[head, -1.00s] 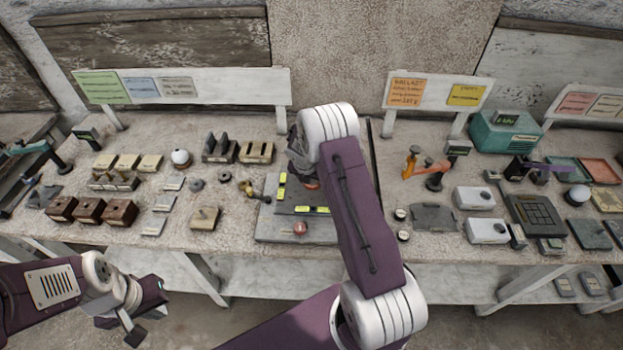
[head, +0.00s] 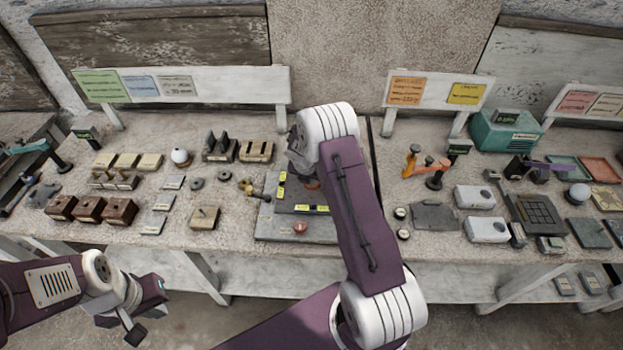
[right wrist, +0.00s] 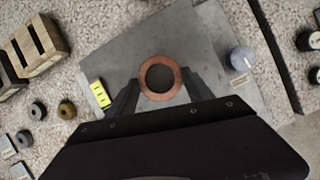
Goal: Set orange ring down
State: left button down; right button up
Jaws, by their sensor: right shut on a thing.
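The orange ring (right wrist: 147,90) lies flat between the two fingers of my right gripper (right wrist: 160,84), which is shut on it. Below it is a grey stepped plate (right wrist: 195,40); whether the ring touches the plate cannot be told. In the head view a small part of the ring (head: 311,184) shows under my right wrist, which hides most of the gripper and the right part of the plate (head: 268,229). My left gripper (head: 130,326) hangs in front of the table at lower left, away from everything; its finger gap is unclear.
A pale sphere (right wrist: 242,59) and a yellow label (right wrist: 99,93) are on the plate near the ring. A red knob (head: 300,227) sits at its front. A brass piece (head: 248,186) and slotted wooden block (head: 257,151) stand left. A dark strip (head: 375,140) runs on the right.

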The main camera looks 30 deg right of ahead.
jog(key=shift+f, duration=0.4)
jog(key=o, duration=1.4)
notch_tip(320, 180, up, 4)
jog(key=p, duration=0.4)
jog(key=shift+r, duration=0.1)
